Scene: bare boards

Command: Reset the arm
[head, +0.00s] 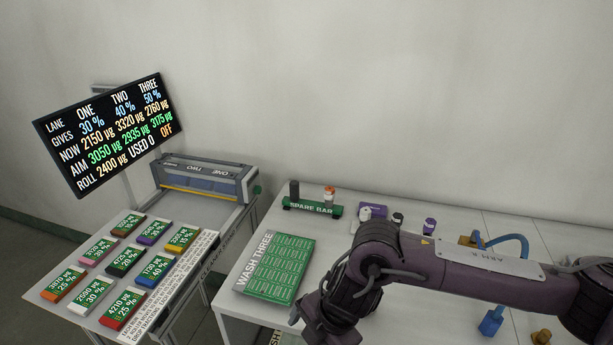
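One of my arms, dark purple, comes in from the right edge and spans the right part of the head view. It bends at a joint above the white table (345,208), and its dark lower end drops to the bottom edge, in front of the green WASH THREE board (277,268). I cannot make out gripper fingers at that lower end. My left arm and gripper are not in view.
Several colored labelled blocks (125,262) lie on the left table. A green SPARE BAR rack (312,208) and small jars (430,225) stand at the back. A blue bent piece (491,322) lies right.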

